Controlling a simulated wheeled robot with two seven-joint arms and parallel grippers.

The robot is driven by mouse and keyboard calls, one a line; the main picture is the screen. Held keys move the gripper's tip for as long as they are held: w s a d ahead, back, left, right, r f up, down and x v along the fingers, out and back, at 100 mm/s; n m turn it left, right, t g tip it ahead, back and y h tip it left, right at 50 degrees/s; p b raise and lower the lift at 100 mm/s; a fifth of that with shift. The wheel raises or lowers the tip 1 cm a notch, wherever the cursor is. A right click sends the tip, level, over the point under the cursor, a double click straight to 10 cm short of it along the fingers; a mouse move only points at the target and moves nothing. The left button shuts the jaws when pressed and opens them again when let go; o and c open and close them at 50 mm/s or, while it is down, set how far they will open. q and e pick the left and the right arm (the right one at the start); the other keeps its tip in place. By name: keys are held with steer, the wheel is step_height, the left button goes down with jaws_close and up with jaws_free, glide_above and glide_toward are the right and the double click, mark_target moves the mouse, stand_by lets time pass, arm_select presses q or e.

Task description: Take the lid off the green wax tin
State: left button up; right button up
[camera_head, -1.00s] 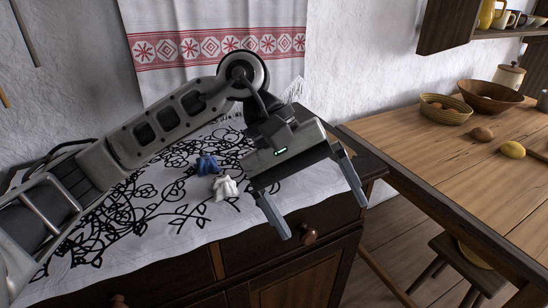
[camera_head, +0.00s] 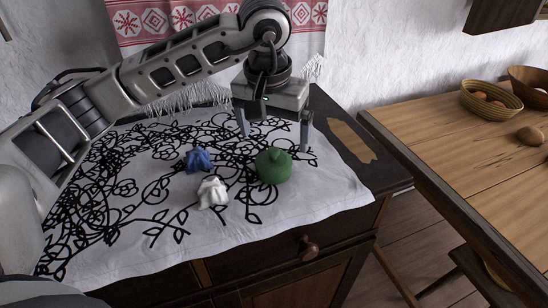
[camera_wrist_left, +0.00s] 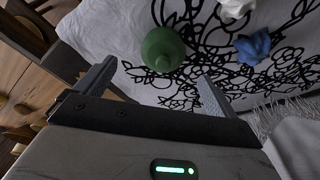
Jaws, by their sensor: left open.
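The green wax tin (camera_head: 273,167) stands on the white embroidered cloth, with a lid (camera_head: 279,155) with a small knob on top. It also shows in the left wrist view (camera_wrist_left: 163,49), just beyond the fingertips. My left gripper (camera_head: 274,134) is open and empty, behind the tin in the head view, its two fingers pointing down and apart. In the left wrist view the left gripper (camera_wrist_left: 155,72) has its fingers spread to either side of the tin's near side. I cannot tell whether they touch it. My right gripper is not in view.
A blue crumpled cloth (camera_head: 198,160) and a white crumpled cloth (camera_head: 212,192) lie left of the tin. The white embroidered cloth (camera_head: 150,215) covers most of the dark cabinet (camera_head: 395,178). A wooden table (camera_head: 450,150) with a basket (camera_head: 491,99) stands at the right.

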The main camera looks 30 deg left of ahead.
mark_target(274, 150)
arm_select(q)
steer(key=shift+w+a+f+p, duration=0.1)
steer(key=shift+w+f+p, duration=0.15)
steer(key=shift+f, duration=0.75)
steer(key=shift+w+a+f+p, duration=0.15)
steer(key=shift+w+f, duration=0.1)
steer(key=shift+f, duration=0.8)
steer(key=shift+w+a+f+p, duration=0.1)
steer(key=shift+w+f+p, duration=0.15)
steer(key=shift+f, duration=0.75)
steer(key=c, duration=1)
